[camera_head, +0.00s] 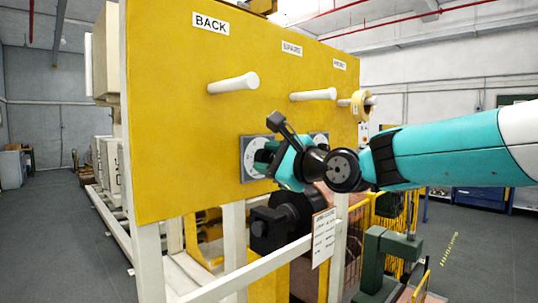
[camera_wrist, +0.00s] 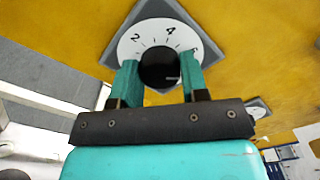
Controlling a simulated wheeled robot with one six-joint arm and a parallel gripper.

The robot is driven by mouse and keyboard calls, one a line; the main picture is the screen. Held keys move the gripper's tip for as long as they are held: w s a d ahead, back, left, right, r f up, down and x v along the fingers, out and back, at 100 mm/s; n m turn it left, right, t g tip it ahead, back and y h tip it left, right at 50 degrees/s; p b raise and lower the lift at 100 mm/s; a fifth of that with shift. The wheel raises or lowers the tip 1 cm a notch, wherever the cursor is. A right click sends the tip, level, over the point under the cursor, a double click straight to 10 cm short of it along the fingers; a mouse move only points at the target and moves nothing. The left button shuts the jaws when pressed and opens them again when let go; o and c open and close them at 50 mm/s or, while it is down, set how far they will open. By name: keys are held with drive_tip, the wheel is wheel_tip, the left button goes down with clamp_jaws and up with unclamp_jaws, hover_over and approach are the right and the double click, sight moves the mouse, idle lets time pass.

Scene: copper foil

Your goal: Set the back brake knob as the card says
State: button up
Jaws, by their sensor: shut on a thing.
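The back brake knob (camera_wrist: 158,70) is black and round and sits on a white dial (camera_wrist: 143,27) on a grey plate. I read 2 and 4 on the dial, with another figure partly hidden at the right. My gripper (camera_wrist: 160,76) has its two teal fingers on either side of the knob, shut on it. No clear pointer setting shows. In the head view my gripper (camera_head: 268,157) covers most of the dial on its grey plate (camera_head: 247,171), below the BACK label (camera_head: 210,22). The card (camera_head: 324,237) hangs at the lower right; its writing is too small to read.
White pegs (camera_head: 233,83) stick out of the yellow panel (camera_head: 170,120), one with a tape roll (camera_head: 358,104). A second dial (camera_head: 321,138) sits right of my gripper. A white rail (camera_head: 245,270) runs below. The floor at the left is clear.

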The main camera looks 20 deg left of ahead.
drive_tip(key=shift+m, duration=0.6)
drive_tip(key=o, duration=0.9)
drive_tip(key=shift+d, duration=0.1)
drive_tip(key=b+v, duration=0.8)
drive_tip(key=v, duration=0.9)
drive_tip(key=shift+s, duration=0.15)
